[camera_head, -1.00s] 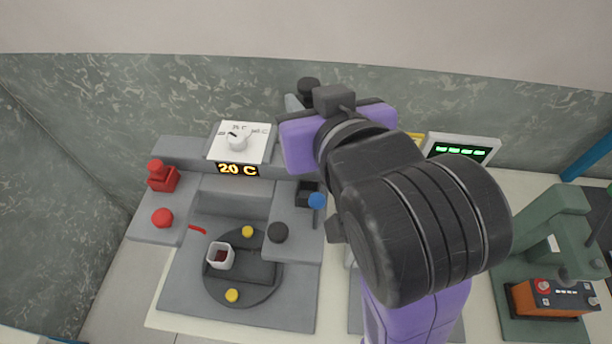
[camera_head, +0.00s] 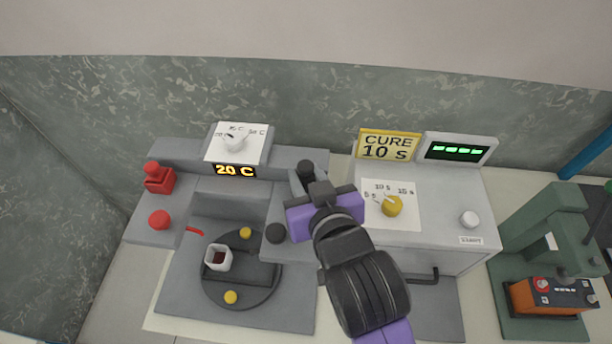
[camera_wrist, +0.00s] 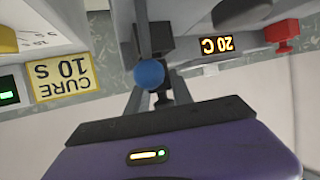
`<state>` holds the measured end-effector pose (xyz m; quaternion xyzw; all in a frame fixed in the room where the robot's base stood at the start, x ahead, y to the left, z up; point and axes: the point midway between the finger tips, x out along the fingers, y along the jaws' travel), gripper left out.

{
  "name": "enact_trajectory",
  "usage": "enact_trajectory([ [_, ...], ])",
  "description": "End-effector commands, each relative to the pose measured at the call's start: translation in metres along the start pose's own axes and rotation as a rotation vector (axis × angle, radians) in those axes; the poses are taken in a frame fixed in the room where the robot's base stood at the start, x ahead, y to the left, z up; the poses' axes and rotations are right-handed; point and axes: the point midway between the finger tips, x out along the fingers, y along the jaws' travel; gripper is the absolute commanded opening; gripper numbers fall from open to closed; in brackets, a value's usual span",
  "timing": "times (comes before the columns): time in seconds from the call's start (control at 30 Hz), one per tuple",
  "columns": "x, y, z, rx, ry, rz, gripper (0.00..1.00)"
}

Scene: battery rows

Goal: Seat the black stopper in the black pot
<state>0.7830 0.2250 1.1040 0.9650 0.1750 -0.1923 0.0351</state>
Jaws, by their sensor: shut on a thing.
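In the wrist view the dark stopper (camera_wrist: 163,97) is between the fingers, in line with the black pot (camera_wrist: 158,46). In the head view my gripper hides most of the pot. The stopper is at or just above the pot; I cannot tell whether it is inside. A blue ball (camera_wrist: 150,75) on a grey rod stands in front of the pot in the wrist view.
A red pot with a red stopper (camera_head: 159,180) stands at the left. A round turntable (camera_head: 252,299) holds a white cup (camera_head: 218,257). A black knob (camera_head: 276,233) is close left of my gripper. A cabinet with a yellow dial (camera_head: 392,206) stands close right.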

Motion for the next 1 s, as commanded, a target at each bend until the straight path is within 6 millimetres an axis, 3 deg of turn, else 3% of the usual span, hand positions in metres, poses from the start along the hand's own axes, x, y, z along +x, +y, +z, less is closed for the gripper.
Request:
enact_trajectory([
  [0.43, 0.0034, -0.0001, 0.0085, 0.000, 0.000, 0.000, 0.00],
  [0.47, 0.0030, -0.0001, 0.0076, 0.000, 0.000, 0.000, 0.33],
  [0.53, 0.0029, -0.0001, 0.0073, 0.000, 0.000, 0.000, 0.47],
  [1.0, 0.0017, 0.0001, 0.0032, 0.000, 0.001, 0.000, 0.49],
])
